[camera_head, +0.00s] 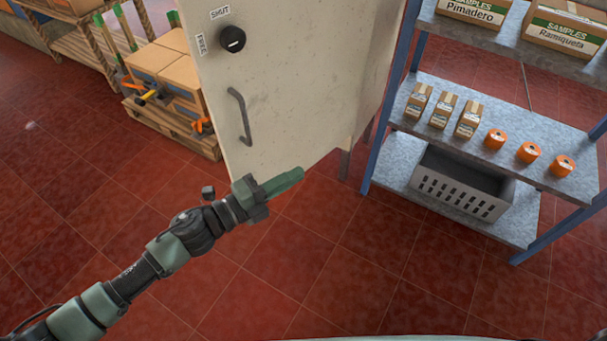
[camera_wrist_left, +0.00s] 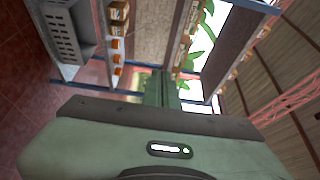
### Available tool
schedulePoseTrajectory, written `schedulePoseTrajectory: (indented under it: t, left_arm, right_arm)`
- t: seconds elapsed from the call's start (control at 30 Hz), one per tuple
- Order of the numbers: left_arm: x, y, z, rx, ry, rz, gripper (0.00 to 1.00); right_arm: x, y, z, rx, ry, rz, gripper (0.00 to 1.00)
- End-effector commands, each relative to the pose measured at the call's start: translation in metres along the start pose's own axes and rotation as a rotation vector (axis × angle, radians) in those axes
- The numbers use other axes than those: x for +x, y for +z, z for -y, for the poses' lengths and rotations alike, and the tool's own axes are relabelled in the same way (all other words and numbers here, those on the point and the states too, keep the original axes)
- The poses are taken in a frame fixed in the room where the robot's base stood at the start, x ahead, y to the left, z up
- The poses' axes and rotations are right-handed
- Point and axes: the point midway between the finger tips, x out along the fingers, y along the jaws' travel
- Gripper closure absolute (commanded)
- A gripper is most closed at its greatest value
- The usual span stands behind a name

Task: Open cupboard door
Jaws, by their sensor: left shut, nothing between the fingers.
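The cream cupboard (camera_head: 310,75) stands upright at the top centre of the head view. Its front door has a dark bar handle (camera_head: 240,116) near the left edge. Above the handle is a round black knob (camera_head: 232,39) with labels SHUT and FREE beside it. I see no gap around the door; its top is out of frame. My left gripper (camera_head: 285,183) is shut and empty, in front of the cupboard's lower edge, right of and below the handle, not touching it. Its green fingers also show in the left wrist view (camera_wrist_left: 160,88). My right gripper is not in view.
A blue-posted shelf (camera_head: 520,125) stands to the right with small boxes, orange rolls and a grey crate (camera_head: 462,184). Cartons (camera_head: 170,75) sit on a wooden pallet (camera_head: 180,132) to the left. The red tiled floor (camera_head: 350,270) in front is clear.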

Motion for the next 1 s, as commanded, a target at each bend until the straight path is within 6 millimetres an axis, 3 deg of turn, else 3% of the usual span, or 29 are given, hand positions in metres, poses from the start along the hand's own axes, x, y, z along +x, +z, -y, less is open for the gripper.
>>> schedulePoseTrajectory:
  t: [0.3, 0.57, 0.67, 0.77, 1.0]
  left_arm:
    - [-0.053, 0.014, -0.003, 0.000, 0.003, 0.001, 1.00]
    - [-0.067, 0.022, 0.005, -0.088, -0.017, 0.019, 1.00]
    - [-0.065, 0.033, 0.019, -0.344, -0.069, 0.070, 1.00]
    - [-0.065, 0.051, 0.034, -0.770, -0.170, 0.137, 1.00]
    - [-0.082, 0.099, 0.040, -1.952, -0.559, 0.199, 1.00]
  right_arm:
    - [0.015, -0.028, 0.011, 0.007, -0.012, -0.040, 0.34]
    - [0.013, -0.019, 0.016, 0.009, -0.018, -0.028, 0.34]
    - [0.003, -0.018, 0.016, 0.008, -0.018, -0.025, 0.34]
    - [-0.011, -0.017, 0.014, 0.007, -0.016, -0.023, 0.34]
    - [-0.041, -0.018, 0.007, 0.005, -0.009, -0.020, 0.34]
